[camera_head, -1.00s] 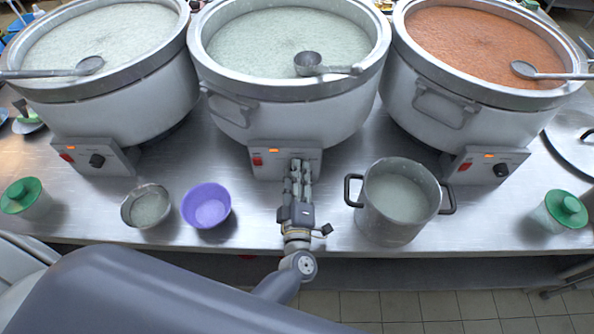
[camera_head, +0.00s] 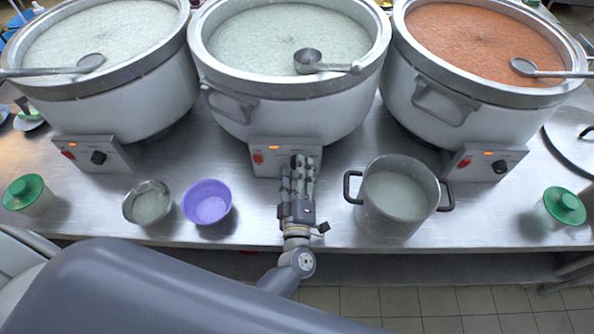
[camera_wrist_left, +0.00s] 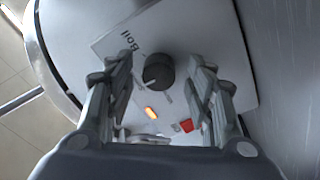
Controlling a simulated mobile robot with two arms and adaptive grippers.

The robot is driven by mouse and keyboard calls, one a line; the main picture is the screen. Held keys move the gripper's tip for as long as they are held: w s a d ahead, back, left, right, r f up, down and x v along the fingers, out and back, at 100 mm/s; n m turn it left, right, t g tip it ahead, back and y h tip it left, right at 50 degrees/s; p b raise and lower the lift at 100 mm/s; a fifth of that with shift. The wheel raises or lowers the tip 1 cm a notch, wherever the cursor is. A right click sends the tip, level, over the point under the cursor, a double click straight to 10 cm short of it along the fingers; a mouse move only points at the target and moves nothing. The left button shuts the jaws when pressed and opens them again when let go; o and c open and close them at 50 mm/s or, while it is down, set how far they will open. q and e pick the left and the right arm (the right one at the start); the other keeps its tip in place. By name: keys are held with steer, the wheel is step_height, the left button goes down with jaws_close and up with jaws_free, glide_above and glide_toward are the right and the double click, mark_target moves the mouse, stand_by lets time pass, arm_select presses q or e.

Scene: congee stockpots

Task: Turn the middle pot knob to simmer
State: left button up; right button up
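The middle pot (camera_head: 290,100) is a large white stockpot of pale congee with a control panel (camera_head: 258,143) at its front. My left gripper (camera_head: 298,163) is in front of this panel and partly covers it. In the left wrist view the black knob (camera_wrist_left: 159,71) sits between the two spread fingertips (camera_wrist_left: 158,64), with a gap on each side. The gripper is open. The label "Boil" is readable on the panel beside the knob. A lit orange lamp (camera_wrist_left: 151,113) and a red switch (camera_wrist_left: 186,125) are nearby. My right gripper is not in view.
Similar pots stand left (camera_head: 120,90) and right (camera_head: 465,100), with their own panels. A purple bowl (camera_head: 207,203) and a metal bowl (camera_head: 148,203) are left of my gripper. A steel saucepan (camera_head: 398,200) is close on its right. Green-lidded jars stand at both sides.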

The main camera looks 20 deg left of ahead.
arm_select(q)
steer(key=v, duration=1.2)
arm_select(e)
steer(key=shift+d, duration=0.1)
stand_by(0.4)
